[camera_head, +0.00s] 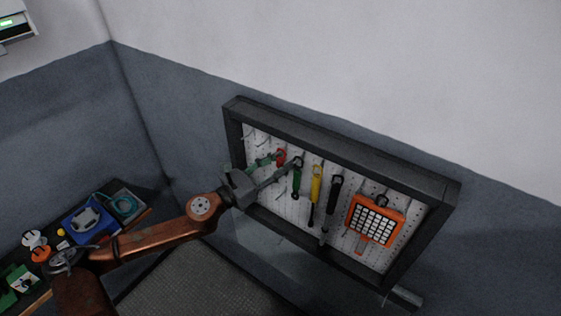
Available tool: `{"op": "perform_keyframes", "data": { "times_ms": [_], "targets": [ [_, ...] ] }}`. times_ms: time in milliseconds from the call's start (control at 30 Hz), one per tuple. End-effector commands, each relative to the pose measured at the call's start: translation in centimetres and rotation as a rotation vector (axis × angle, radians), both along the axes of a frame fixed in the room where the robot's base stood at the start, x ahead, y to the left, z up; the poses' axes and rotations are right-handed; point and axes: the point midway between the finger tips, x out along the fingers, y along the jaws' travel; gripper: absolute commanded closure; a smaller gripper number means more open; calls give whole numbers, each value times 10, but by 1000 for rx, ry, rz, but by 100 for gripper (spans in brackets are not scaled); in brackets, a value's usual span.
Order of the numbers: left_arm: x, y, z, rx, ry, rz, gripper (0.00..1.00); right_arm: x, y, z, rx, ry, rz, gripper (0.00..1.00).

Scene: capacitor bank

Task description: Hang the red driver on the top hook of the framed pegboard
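The framed pegboard (340,147) hangs tilted in the head view, with a dark thick frame and a white perforated panel. Bare hooks show at its upper left. A small red piece (281,156), apparently the red driver's handle, shows at my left gripper's fingertips, in front of the panel's left part. The rest of the driver is hidden or too small to make out. My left gripper (285,162) reaches in from the left, its fingers pointing at the board. Whether it grips the red piece or is only beside it I cannot tell. My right gripper is not in view.
A green-handled tool (297,181), a yellow-handled tool (316,183), a black tool (332,197) and an orange gridded device (375,220) hang to the right. At lower left, a dark bench (150,207) carries a blue box (86,222) and several small items.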

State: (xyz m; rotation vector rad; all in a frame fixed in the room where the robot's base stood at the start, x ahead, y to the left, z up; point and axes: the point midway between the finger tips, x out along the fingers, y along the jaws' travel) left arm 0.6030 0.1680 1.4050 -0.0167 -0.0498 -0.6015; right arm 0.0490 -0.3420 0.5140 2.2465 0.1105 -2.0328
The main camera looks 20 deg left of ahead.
Motion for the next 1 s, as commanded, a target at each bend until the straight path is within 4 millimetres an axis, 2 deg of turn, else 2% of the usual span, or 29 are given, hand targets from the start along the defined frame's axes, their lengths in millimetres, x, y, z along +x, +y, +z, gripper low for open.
{"op": "perform_keyframes", "data": {
  "times_ms": [500, 733, 1000],
  "targets": [
    [-49, 34, -5, -1, 3, 0, 65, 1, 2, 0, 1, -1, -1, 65],
    [-60, 41, -4, 1, 1, -1, 65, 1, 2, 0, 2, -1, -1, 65],
    [-62, 44, -5, -17, 8, 5, 65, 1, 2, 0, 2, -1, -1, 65]
  ]
}}
